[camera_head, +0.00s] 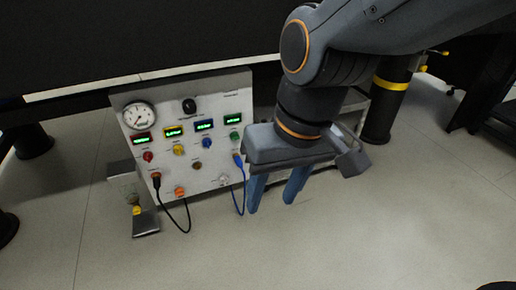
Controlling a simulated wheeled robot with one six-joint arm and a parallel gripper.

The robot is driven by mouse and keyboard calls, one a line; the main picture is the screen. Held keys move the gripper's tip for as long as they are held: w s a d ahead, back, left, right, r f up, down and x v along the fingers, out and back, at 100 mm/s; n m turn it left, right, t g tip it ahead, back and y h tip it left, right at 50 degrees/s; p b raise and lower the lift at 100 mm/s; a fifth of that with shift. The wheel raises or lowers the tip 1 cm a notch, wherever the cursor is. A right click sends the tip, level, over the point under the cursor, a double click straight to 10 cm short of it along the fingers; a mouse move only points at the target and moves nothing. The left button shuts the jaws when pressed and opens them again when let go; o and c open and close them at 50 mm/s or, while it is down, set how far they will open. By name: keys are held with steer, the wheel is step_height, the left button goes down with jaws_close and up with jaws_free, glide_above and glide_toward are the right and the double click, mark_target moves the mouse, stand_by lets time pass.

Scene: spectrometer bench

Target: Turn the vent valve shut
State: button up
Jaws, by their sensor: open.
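A white control panel (214,98) stands at the left of centre, slightly tilted in view. Labels on it are too small to read, so I cannot tell which control is the vent valve. Its small round controls include a red one (148,156), a yellow one (178,149), a blue one (206,143), a dark one (197,165), an orange one (180,191) and a pale one (224,179). A black knob (189,105) is near the top. My gripper (271,206) is open and empty, fingers pointing down, in front of the panel's right side, touching nothing visible.
A round gauge (139,116) and several lit displays (173,131) are on the panel. A black cable (181,222) and a blue cable (244,190) hang from its front. A small metal stand (145,222) is at its left. The floor in front is clear.

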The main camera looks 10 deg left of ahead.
steer(key=w+a+f+m+t+y+b, duration=0.1)
steer(key=w+a+f+m+t, duration=0.1)
steer(key=w+a+f, duration=0.35)
steer(key=w+a+f+m+t+y, duration=0.1)
steer(key=w+a+f+t, duration=0.15)
steer(key=w+a, duration=0.6)
steer(key=m+t+y+b, duration=0.2)
steer(key=m+t, duration=0.2)
steer(key=t, duration=0.2)
glide_above(225, 183)
steer(key=s+d, duration=0.1)
steer(key=s, duration=0.3)
step_height(225, 183, down, 19)
steer(key=s+d+f+m+t+y+b, duration=0.1)
steer(key=s+d+f+m+t+y, duration=0.1)
steer(key=f, duration=0.5)
steer(key=s+d+f+m+t+y+b, duration=0.1)
steer(key=d+f+t, duration=0.1)
steer(key=f, duration=0.4)
steer(key=b+x, duration=0.3)
steer(key=x, duration=0.4)
steer(key=shift+w+a+f, duration=0.1)
steer(key=shift+a, duration=0.3)
steer(key=c, duration=1.1)
